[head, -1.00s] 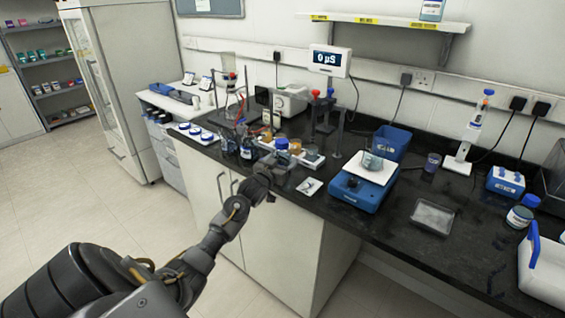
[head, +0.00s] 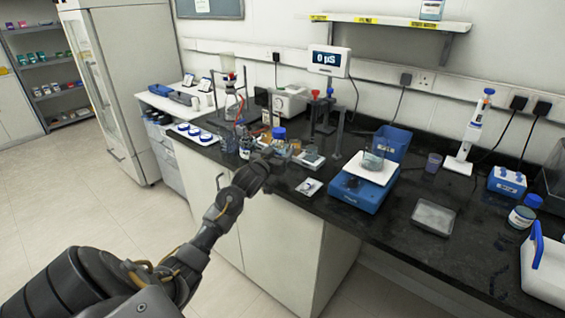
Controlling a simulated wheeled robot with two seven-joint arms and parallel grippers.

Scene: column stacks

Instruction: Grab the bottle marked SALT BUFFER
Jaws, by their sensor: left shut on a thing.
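My left gripper (head: 270,158) is over the front edge of the black bench, left of the middle in the head view. It is shut on a blue-capped bottle (head: 279,133). The cap shows above the fingers; most of the bottle's body is hidden behind the gripper. Its label cannot be read, so I cannot tell whether it says SALT BUFFER. Another small bottle (head: 245,148) with a pale label stands just to the left. My right gripper is not in view.
A blue balance (head: 357,194) with a beaker stands right of the gripper, with a small white card (head: 309,187) between. Column stands (head: 336,138) rise behind.

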